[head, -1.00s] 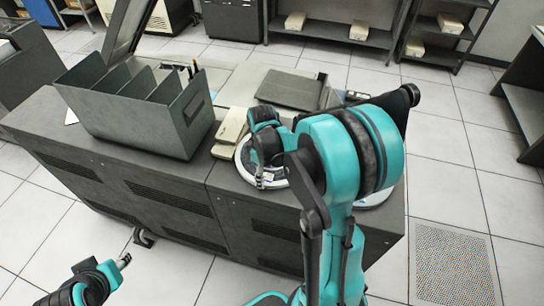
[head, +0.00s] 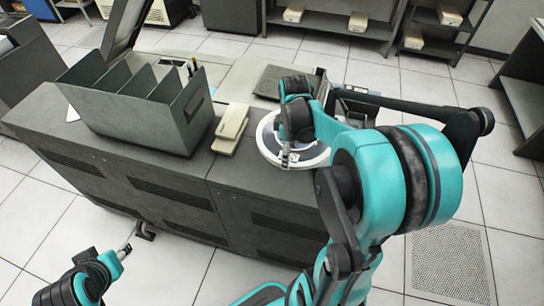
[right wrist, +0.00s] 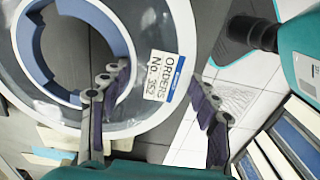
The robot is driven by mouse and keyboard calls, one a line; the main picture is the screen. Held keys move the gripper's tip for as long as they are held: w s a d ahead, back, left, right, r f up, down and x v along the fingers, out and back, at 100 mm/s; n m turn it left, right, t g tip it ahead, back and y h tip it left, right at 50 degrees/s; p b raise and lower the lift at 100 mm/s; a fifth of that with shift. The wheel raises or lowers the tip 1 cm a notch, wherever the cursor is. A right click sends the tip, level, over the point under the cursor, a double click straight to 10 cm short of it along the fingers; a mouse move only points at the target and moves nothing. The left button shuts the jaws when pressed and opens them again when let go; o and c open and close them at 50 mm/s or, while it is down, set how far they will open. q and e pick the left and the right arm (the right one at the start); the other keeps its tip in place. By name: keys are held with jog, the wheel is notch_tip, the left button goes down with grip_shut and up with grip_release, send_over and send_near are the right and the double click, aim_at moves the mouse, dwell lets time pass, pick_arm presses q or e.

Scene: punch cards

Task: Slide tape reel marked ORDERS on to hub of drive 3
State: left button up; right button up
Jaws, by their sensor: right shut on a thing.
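The tape reel (head: 312,158) is a round disc with a pale rim over the grey desk. In the right wrist view the reel (right wrist: 128,22) has a blue hub ring and a white label (right wrist: 165,78) reading ORDERS. My right gripper (head: 288,158) is shut on the reel's ring. In the wrist view, one finger of this gripper (right wrist: 158,105) is at the centre opening and the other beyond the outer rim. I cannot tell if the reel touches the desk. My left gripper (head: 127,249) is low at the left, empty. Drive 3 cannot be made out.
A grey divided bin (head: 150,130) stands on the desk (head: 190,172), left of a beige box-like item (head: 231,128). A dark flat item (head: 275,80) lies behind the reel. Shelves (head: 330,27) line the back; floor is open at right.

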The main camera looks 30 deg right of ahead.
jog(key=shift+s+d+r, duration=0.65)
jog(key=shift+d+r, duration=0.15)
jog(key=shift+d, duration=0.15)
jog(key=shift+s+d+r+p, duration=0.3)
jog(key=shift+d+r+p, duration=0.1)
jog(key=shift+r+p, duration=1.85)
jog(key=shift+r, duration=0.55)
jog(key=shift+f, duration=0.1)
